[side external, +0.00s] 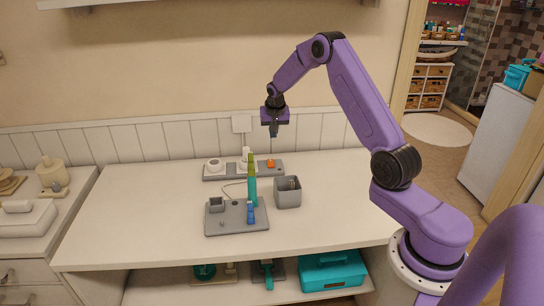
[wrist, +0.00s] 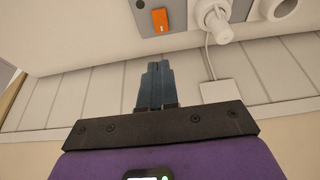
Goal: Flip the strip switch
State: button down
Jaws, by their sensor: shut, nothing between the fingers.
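A grey power strip (side external: 232,175) lies along the back of the white table. Its orange switch (side external: 271,163) sits near the right end; in the wrist view the orange switch (wrist: 161,20) shows at the top, beyond my fingertips. White plugs (side external: 214,164) stand in the strip to the left of the switch. My gripper (side external: 274,135) is above the strip's right end, pointing down, clear of the switch. In the wrist view my gripper (wrist: 154,66) has its two fingers together with nothing between them. I cannot tell which way the switch is tilted.
A grey tray (side external: 236,227) with upright green and blue items stands in front of the strip. A grey square cup (side external: 287,193) stands right of it. A wall outlet plate (side external: 241,123) is behind. The table's right side is clear.

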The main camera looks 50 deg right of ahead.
aim_at(272, 161)
jog(key=x, duration=1.3)
jog(key=shift+s+a+f, duration=0.2)
jog(key=shift+f, duration=0.25)
jog(key=shift+d+f, duration=0.1)
jog(key=shift+f, duration=0.2)
jog(key=shift+s+a, duration=0.65)
jog(key=shift+a, duration=0.05)
jog(key=v, duration=1.4)
jog(key=shift+w+d+r, duration=0.25)
jog(key=shift+w+d, duration=0.15)
